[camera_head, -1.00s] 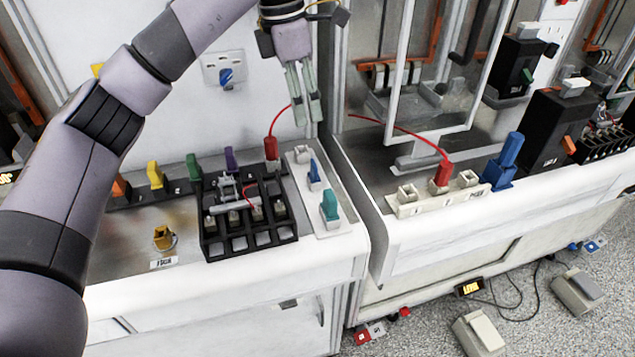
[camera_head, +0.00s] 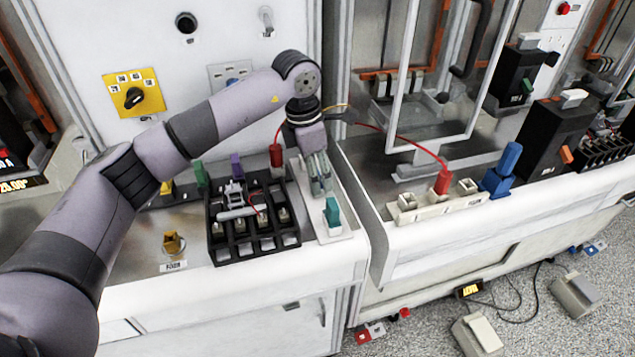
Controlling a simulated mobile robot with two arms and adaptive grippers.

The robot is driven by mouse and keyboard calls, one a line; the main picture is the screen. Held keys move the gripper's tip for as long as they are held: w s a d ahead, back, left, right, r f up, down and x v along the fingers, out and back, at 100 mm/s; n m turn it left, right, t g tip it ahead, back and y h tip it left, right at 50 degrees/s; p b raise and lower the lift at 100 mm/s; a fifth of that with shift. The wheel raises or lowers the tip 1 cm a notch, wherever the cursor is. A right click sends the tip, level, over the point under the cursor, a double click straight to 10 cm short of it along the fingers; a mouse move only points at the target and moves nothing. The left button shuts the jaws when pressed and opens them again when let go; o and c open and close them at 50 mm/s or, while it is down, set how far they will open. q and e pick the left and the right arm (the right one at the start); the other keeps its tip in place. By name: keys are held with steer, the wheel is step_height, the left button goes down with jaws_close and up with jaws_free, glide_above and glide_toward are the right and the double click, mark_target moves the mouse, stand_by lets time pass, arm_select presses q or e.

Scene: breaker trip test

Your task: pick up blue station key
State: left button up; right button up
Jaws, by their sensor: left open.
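My left gripper (camera_head: 321,188) is open and points down over the white strip (camera_head: 338,236) right of the black breaker block. A small blue key stood upright in that strip earlier; my fingers now cover that spot and hide it. I cannot tell whether the fingers touch it or stand around it. The teal key (camera_head: 332,212) stands in the same strip, just in front of the fingers. My right gripper is not in view.
The black breaker block (camera_head: 252,250) stands close left of my gripper. A red plug (camera_head: 276,155) with a red lead stands behind it; the lead runs to another red plug (camera_head: 442,182). A larger blue block (camera_head: 497,178) stands on the right bench.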

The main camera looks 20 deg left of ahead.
arm_select(q)
steer(key=shift+w+d+f, duration=0.15)
steer(key=shift+f, duration=1.15)
steer(key=shift+c, duration=0.4)
steer(key=c, duration=1)
